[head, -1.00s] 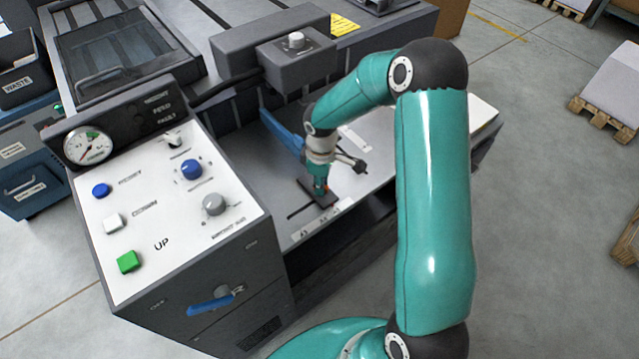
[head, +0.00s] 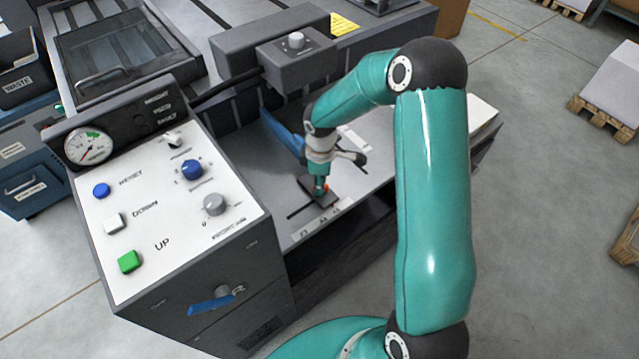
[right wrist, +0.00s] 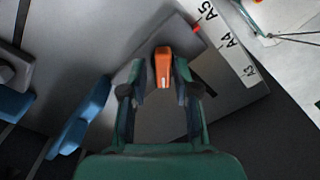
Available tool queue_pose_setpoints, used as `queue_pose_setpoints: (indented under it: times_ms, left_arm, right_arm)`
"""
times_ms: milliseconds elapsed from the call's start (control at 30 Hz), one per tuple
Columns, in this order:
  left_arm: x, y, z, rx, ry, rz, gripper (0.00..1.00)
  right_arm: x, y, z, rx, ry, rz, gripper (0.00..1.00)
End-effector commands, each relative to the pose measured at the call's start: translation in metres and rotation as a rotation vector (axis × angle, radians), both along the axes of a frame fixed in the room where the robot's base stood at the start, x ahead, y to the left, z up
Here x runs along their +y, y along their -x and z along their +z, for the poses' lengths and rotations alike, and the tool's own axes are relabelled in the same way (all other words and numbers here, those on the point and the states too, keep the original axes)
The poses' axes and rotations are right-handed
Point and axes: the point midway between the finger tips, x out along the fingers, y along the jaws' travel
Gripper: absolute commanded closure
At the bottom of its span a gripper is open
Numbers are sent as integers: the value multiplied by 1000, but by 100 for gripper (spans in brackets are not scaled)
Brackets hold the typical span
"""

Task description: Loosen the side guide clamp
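The side guide clamp is a small orange lever (right wrist: 164,65) on a dark guide plate (right wrist: 133,78) on the feed table. It shows as a small orange spot (head: 326,187) in the head view. My right gripper (right wrist: 163,72) points down over it, with one finger on each side of the lever. A strip marked A5, A4, A3 (right wrist: 228,42) lies beside the plate, with a small red pointer (right wrist: 196,28) near A5. My left gripper is out of view.
A blue bar (head: 283,133) stands close beside my right gripper. The control panel (head: 150,240) with buttons, knobs and a gauge is to the left. A grey box with a knob (head: 295,62) stands behind. The table's right part is mostly clear.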

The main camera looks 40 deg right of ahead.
Motion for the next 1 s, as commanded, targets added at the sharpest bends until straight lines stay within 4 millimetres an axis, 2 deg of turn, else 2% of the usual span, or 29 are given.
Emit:
queue_pose_setpoints:
  times_ms: [300, 467, 567, 1000]
  left_arm:
    - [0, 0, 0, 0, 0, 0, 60]
    - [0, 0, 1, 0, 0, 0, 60]
    - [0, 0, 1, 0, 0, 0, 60]
    - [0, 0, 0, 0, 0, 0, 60]
  right_arm:
    - [1, 2, -1, 8, -2, -2, 58]
    - [1, 2, 7, 6, -1, -2, 58]
    - [0, 1, 19, 5, 0, -1, 58]
    - [1, 1, 101, 3, 0, -1, 58]
